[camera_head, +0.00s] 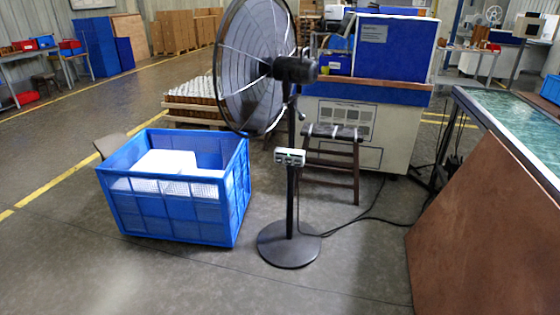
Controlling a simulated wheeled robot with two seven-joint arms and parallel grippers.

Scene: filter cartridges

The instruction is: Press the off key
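A large black pedestal fan (252,62) stands on the floor near the middle of the head view, on a round black base (289,244). A small pale control box (289,157) with keys is fixed to its pole, below the motor. The separate keys and their labels are too small to read, so I cannot tell which is the off key. Neither of my grippers shows in the view.
A blue crate (140,208) with white items stands left of the fan. A dark stool (332,160) and a white-and-blue cabinet (385,125) are behind it. A brown panel (485,240) stands at right. A cable crosses the floor right of the base. The front floor is clear.

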